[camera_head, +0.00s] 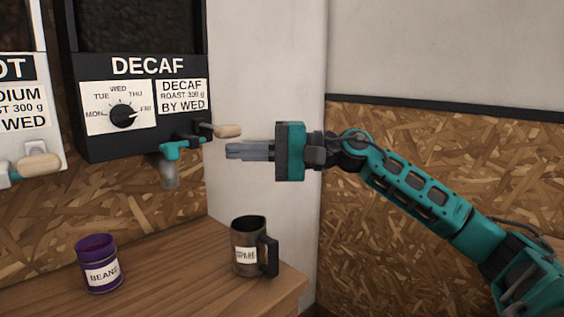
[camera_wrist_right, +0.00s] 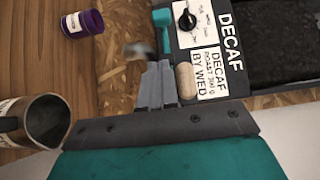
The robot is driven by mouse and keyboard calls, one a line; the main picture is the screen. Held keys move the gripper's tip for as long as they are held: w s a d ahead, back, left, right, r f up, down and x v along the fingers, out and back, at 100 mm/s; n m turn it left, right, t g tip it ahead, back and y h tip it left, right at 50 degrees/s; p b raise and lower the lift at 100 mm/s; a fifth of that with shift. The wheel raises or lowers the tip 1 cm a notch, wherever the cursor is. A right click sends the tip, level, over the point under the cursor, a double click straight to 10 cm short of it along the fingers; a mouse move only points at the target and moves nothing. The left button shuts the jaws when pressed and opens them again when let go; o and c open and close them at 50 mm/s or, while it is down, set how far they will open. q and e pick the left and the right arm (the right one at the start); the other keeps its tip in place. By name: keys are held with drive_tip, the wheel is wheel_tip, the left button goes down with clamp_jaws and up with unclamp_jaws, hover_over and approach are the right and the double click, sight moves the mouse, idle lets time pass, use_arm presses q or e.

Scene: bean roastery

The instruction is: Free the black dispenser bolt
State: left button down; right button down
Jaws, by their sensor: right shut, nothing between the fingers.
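The black dispenser (camera_head: 90,143) is labelled DECAF and hangs on the wall; it also shows in the right wrist view (camera_wrist_right: 200,38). At its lower right a bolt (camera_head: 226,131) with a pale wooden handle sticks out to the right. The handle also shows in the right wrist view (camera_wrist_right: 185,82). A teal part (camera_head: 176,150) and a grey spout (camera_head: 168,172) are below. My right gripper (camera_head: 228,151) is shut and empty. Its fingertips point left, just below the handle in the head view; whether they touch it cannot be told. My left gripper is out of view.
A purple BEANS tin (camera_head: 101,276) and a dark metal mug (camera_head: 247,255) with a black handle stand on the wooden counter (camera_head: 180,265) below. A white dispenser (camera_head: 20,121) with its own wooden handle (camera_head: 40,166) is at the left. The wall corner is behind my right arm.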

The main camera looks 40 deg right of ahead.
drive_tip(key=b+v, duration=0.2)
drive_tip(key=v, duration=0.4)
drive_tip(key=shift+b, duration=0.4)
drive_tip(key=shift+d, duration=0.15)
